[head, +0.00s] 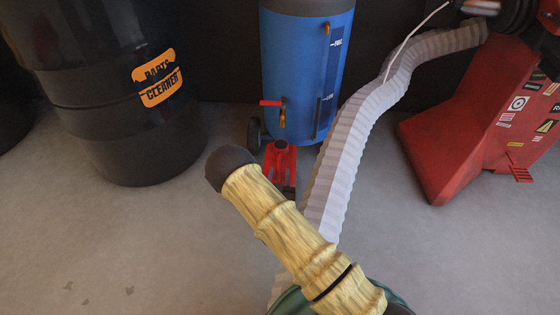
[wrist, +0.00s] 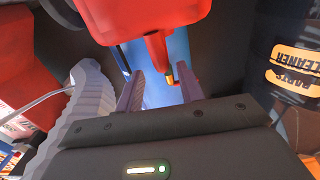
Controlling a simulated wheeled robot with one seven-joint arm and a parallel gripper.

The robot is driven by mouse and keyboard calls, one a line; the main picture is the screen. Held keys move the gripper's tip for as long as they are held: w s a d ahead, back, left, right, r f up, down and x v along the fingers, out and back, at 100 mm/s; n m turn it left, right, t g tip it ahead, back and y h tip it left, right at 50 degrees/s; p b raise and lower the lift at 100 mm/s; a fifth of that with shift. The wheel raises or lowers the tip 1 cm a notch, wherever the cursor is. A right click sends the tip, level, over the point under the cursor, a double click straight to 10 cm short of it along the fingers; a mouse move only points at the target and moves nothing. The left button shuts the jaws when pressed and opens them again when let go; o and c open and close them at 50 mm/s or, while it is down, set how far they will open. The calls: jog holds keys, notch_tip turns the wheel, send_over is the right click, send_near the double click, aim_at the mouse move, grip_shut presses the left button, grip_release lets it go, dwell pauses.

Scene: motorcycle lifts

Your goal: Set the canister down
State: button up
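A red object with a wide body and a narrow neck, apparently the canister (wrist: 150,18), is large at the top of the wrist view, which is upside down. In the head view it shows as a small red shape (head: 281,160) in front of the blue tank, partly hidden by my arm. My gripper (wrist: 158,76) has its two fingers spread, with the red neck between or just beyond their tips. Blue shows on both sides of the neck, so the fingers do not visibly touch it. My gripper is not clearly visible in the head view.
A blue tank (head: 300,75) on wheels stands behind the red object. A black parts cleaner drum (head: 95,85) is at left. A pale ribbed hose (head: 345,140) runs along the right of the tank. A red machine (head: 470,120) stands at right. The floor at front left is clear.

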jog(key=s+p, duration=0.2)
jog(key=s, duration=0.4)
jog(key=shift+a, duration=0.1)
jog(key=shift+w, duration=0.1)
dwell(0.4)
